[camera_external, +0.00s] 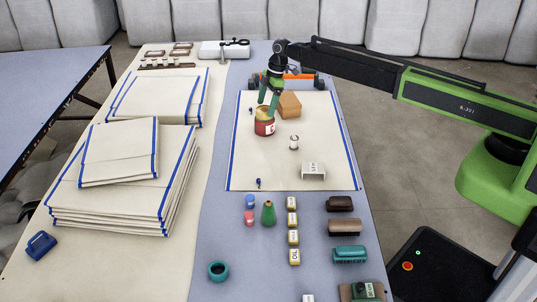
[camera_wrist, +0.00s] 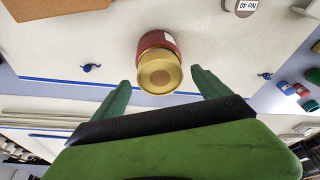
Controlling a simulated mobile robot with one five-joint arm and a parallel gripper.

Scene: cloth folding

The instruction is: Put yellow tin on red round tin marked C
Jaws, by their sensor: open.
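The red round tin (camera_external: 265,129) stands on the cream cloth in the external view, with a white label on its side. The yellow tin (camera_external: 262,112) sits on top of it. In the wrist view the yellow tin's round gold face (camera_wrist: 159,72) covers part of the red tin (camera_wrist: 157,40). My gripper (camera_external: 268,98) is just above and beside the yellow tin. In the wrist view my gripper (camera_wrist: 160,85) is open, its green fingers spread to either side of the tins with clear gaps.
A tan box (camera_external: 290,105) stands close behind and right of the tins. A small white cylinder (camera_external: 294,142) and a white label stand (camera_external: 314,170) are also on the cloth (camera_external: 245,172). Stacked folded cloths (camera_external: 120,200) lie to the left. The cloth's front left is mostly clear.

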